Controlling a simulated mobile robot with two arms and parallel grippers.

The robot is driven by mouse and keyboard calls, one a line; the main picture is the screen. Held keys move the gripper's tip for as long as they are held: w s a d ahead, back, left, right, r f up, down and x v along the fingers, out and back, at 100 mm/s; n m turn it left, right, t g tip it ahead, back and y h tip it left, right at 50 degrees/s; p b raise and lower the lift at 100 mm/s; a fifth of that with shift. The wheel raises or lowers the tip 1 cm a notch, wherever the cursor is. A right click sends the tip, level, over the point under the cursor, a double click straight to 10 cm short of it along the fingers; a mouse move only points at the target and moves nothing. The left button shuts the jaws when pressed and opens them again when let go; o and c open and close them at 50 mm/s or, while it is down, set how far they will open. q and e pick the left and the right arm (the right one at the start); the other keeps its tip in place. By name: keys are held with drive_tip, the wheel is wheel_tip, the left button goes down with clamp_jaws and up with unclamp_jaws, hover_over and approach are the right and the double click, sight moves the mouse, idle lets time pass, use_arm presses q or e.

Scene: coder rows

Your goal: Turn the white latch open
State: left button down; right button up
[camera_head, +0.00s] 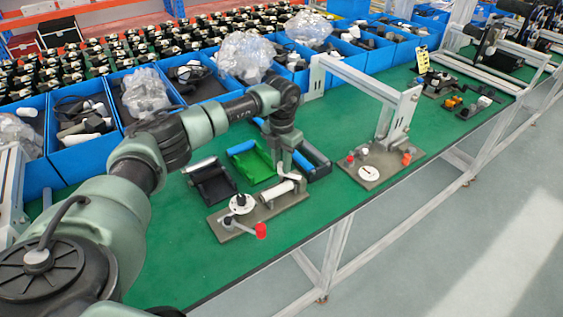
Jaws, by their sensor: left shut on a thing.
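My left arm reaches in from the left, and its gripper (291,175) points down at a grey fixture plate (232,228) on the green table. The white latch (276,190) looks like a short white cylinder lying along the plate. My left gripper is shut on the latch near its right end; the fingertips are small and partly blend with it. A white round knob (241,203) stands on the same plate to the left. A red-tipped lever (260,231) sticks out at the plate's front edge. My right gripper is not in view.
A green tray (252,164) and dark trays stand just behind the fixture. A second plate (381,164) with a tall grey frame stands to the right. Blue bins (85,158) line the table's back. The front left table is clear.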

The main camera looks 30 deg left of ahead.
use_arm(q)
drive_tip(key=n, duration=0.5)
drive_tip(key=shift+w+r+n+p, duration=0.1)
drive_tip(key=shift+r+n+p, duration=0.05)
drive_tip(key=shift+n+p, duration=0.2)
drive_tip(key=n+p, duration=0.1)
drive_tip(key=n, duration=0.5)
idle(0.4)
drive_tip(key=c, duration=1.2)
unclamp_jaws()
wheel_tip(320, 180, up, 6)
drive_tip(key=shift+r+b, duration=0.15)
drive_tip(key=shift+b, duration=0.65)
drive_tip(key=shift+r, duration=0.7)
